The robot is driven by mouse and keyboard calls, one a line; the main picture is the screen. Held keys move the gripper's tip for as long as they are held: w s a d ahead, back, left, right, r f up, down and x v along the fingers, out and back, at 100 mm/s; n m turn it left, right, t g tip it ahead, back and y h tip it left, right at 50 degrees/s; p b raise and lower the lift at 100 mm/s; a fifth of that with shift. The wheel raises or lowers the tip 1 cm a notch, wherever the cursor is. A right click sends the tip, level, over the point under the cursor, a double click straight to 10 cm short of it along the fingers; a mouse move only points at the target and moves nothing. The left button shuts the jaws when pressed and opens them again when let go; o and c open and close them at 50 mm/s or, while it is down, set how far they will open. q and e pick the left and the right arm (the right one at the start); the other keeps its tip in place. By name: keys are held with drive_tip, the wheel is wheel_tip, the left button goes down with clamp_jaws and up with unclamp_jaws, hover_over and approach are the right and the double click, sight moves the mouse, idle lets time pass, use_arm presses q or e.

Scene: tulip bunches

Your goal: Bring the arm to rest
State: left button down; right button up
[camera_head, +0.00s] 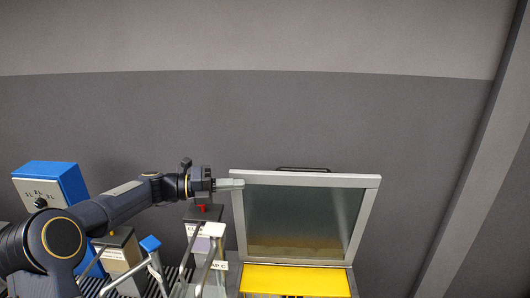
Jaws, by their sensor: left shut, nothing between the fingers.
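My left arm comes in from the left and reaches across to the middle of the head view. My left gripper (236,184) is shut and empty, its pale fingers pointing right. In the picture the fingertips overlap the upper left corner of a grey-framed glass panel (305,216). I cannot tell whether they touch it. My right gripper is not in view.
The glass panel stands raised behind a yellow surface (295,280) and has a dark handle on top. A blue box (68,181) with a dial stands at the left. Below my arm are labelled boxes (121,250) and metal rails. The wall behind is bare.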

use_arm(q)
drive_tip(key=s+a+m+y+b, duration=0.15)
drive_tip(key=s+m+y, duration=0.55)
drive_tip(key=s+m, duration=1.15)
drive_tip(key=s+a+f+m+t+y, duration=0.1)
drive_tip(key=s+a+f+m+y, duration=0.2)
drive_tip(key=s+f+m, duration=0.3)
drive_tip(key=s+a+f+m+y, duration=0.3)
drive_tip(key=s+f+m, duration=0.3)
drive_tip(key=s, duration=0.8)
drive_tip(key=shift+m+t, duration=0.4)
drive_tip(key=shift+m, duration=0.75)
drive_tip(key=shift+f, duration=0.1)
